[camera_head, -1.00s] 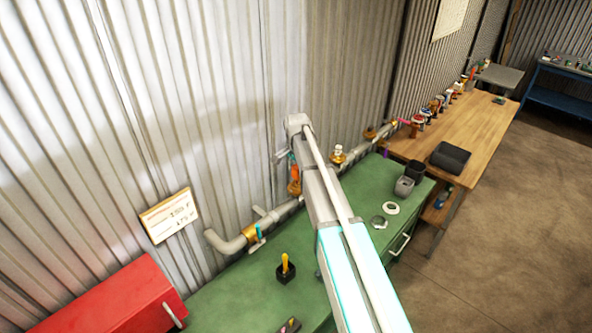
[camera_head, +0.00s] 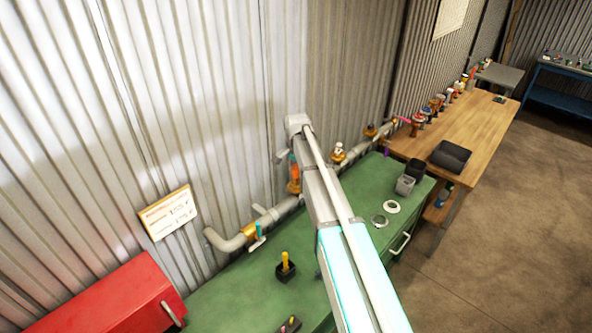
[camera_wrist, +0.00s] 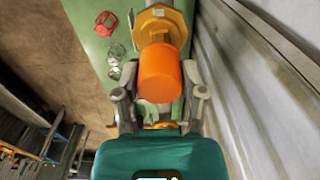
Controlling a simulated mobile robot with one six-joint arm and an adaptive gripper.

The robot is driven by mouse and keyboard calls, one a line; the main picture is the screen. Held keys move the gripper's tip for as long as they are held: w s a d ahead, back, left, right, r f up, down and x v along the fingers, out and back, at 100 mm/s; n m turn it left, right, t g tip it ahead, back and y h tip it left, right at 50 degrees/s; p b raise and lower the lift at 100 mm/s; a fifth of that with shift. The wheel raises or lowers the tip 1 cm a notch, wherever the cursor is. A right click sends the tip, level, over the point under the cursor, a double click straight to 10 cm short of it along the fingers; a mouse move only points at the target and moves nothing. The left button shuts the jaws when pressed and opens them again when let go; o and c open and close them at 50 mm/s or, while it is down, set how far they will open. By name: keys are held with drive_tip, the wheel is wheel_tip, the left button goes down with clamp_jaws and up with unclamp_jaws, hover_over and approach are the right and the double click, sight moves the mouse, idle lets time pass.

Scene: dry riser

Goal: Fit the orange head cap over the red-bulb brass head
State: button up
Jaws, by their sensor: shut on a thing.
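The orange head cap (camera_wrist: 160,72) is a plain cylinder between the two fingers of my gripper (camera_wrist: 160,98) in the wrist view. My gripper is shut on it. A brass fitting (camera_wrist: 163,30) with an angular flange lies just beyond the cap, on the pipe line; no red bulb shows. The cap also shows as a small orange patch in the head view (camera_head: 294,169), right above a brass fitting (camera_head: 293,187). I cannot tell whether the cap touches the brass. In the head view my arm hides most of the gripper.
A grey pipe (camera_head: 283,208) runs along the corrugated wall (camera_head: 240,90) above the green bench (camera_head: 235,290). Another brass head (camera_head: 338,152) stands to the right. A red cage (camera_wrist: 106,23) and clear item (camera_wrist: 116,52) lie on the bench. A red box (camera_head: 110,300) is front left.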

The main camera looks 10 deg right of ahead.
drive_tip(key=shift+f+b, duration=1.35)
drive_tip(key=shift+f, duration=0.1)
drive_tip(key=o, duration=0.8)
drive_tip(key=shift+r, duration=0.15)
